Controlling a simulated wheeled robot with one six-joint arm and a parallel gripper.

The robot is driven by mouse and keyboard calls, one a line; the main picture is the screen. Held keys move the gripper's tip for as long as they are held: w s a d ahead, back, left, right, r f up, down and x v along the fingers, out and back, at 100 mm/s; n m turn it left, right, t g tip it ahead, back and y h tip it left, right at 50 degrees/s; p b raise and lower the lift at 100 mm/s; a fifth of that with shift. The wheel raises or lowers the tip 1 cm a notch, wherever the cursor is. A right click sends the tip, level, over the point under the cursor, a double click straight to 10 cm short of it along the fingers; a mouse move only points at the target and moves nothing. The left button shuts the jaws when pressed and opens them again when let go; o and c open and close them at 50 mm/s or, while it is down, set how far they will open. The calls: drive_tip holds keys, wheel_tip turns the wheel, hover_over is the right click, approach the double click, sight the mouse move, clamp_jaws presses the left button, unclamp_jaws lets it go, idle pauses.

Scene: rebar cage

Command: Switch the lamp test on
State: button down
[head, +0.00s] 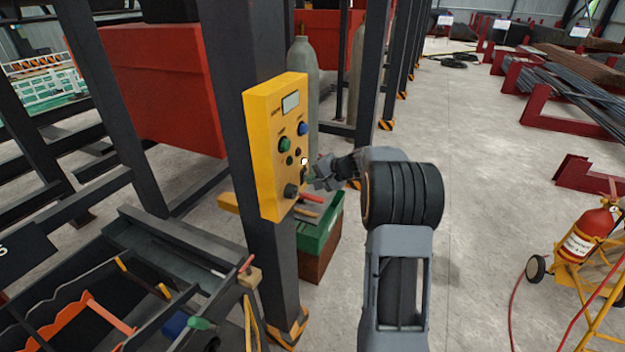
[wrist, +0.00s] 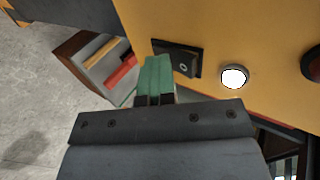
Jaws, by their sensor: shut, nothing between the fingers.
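The yellow control box (head: 268,140) is fixed to a dark upright post. In the wrist view a black rocker switch (wrist: 186,62) with a white "O" mark sits on its yellow face. A small round lamp (wrist: 234,77) beside the switch glows white; it also shows in the head view (head: 305,161). My gripper (wrist: 157,62) has its green fingers together and empty. The fingertips are at the rocker's left end and hide part of it; I cannot tell whether they touch it. In the head view my gripper (head: 312,179) is close to the box's lower right.
The box also carries a green button (head: 285,144), a blue button (head: 302,129), a dark knob (head: 291,190) and a display (head: 290,102). A green and brown crate (head: 320,240) stands below. Open concrete floor (head: 480,180) lies to the right.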

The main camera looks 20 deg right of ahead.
drive_tip(key=shift+a+r, duration=0.1)
drive_tip(key=shift+r, duration=0.7)
drive_tip(key=f+b+v, duration=0.1)
drive_tip(key=b+v, duration=0.2)
drive_tip(key=v, duration=1)
drive_tip(key=shift+s+d, duration=0.45)
